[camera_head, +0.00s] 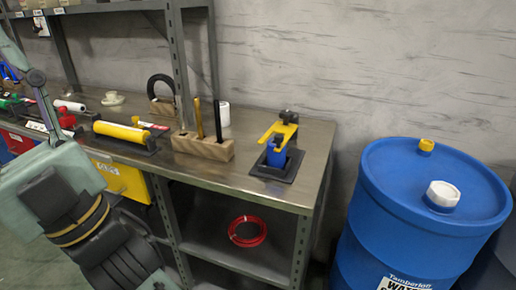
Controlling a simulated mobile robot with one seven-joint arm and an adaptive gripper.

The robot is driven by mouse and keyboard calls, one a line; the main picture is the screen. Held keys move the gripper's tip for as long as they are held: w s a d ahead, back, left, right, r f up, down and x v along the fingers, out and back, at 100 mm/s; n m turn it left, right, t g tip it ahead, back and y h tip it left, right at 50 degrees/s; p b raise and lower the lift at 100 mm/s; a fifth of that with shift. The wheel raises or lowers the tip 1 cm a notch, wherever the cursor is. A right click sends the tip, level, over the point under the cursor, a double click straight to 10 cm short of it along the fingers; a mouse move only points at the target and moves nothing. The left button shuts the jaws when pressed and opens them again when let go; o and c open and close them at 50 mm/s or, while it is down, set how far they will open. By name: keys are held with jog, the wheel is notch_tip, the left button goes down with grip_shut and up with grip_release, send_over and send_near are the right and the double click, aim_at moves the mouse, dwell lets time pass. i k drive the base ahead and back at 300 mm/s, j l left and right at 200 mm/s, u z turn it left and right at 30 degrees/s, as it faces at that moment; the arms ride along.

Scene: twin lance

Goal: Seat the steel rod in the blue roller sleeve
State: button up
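No piece shows clearly as the steel rod. A wooden block (205,149) on the bench holds a tan upright stick (198,118) and a dark upright stick (218,120). A small blue piece (9,72) shows at the far left edge, partly cut off and behind my arm; I cannot tell whether it is the blue roller sleeve. My gripper (125,250) is dark, at the lower left, in front of the bench and below its top. Its fingertips are not clear, so I cannot tell whether it is open or holds anything.
A yellow roller (120,132) and a white roller (70,106) lie on the steel bench (240,183). A yellow-and-blue fixture (277,150) stands near the bench's right end. A blue drum (405,215) stands right of the bench. A red coil (247,231) lies on the lower shelf.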

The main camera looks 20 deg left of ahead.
aim_at(277, 160)
jog(key=i+j+u, duration=0.25)
jog(key=i+j, duration=0.2)
jog(key=j, duration=0.2)
jog(key=i+j+u, duration=0.3)
jog(key=i+j, duration=0.15)
jog(key=j, duration=0.15)
